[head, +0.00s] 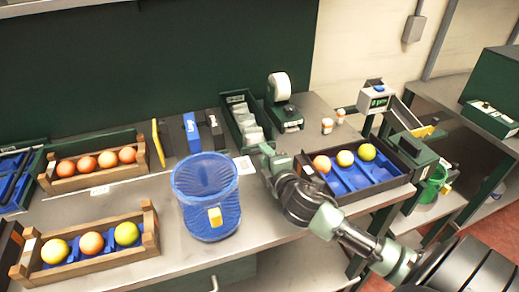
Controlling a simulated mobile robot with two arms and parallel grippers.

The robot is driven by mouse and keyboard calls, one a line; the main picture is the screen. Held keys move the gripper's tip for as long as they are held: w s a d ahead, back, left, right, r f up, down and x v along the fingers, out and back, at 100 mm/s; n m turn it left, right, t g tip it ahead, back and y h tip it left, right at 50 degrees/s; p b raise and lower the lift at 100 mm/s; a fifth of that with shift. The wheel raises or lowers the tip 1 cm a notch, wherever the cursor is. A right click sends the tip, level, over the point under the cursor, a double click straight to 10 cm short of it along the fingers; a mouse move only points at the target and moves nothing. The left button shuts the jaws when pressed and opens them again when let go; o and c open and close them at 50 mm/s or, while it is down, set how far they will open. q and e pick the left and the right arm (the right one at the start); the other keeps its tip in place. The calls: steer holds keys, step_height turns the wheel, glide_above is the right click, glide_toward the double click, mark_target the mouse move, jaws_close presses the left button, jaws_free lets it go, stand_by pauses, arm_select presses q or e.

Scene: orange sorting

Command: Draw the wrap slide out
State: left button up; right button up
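No part is clearly marked as the wrap slide. A narrow dark green holder (229,100) with white wrapped packets (250,126) stands at the back of the bench, and may be it. My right gripper (268,152) is just in front of this holder's near end, with my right arm reaching in from the lower right. Its fingers are small and partly hidden by the wrist, so I cannot tell whether they are open, or whether they touch the holder. My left gripper is not in view.
A blue mesh basket (207,195) stands left of my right gripper. A dark tray (374,190) with blue channels and three fruits lies to its right. Wooden crates (97,177) of fruit stand at left. A tape dispenser (284,108) stands behind.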

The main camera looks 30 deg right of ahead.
steer(key=x, duration=0.5)
jaws_close()
steer(key=shift+f, duration=0.1)
stand_by(1.3)
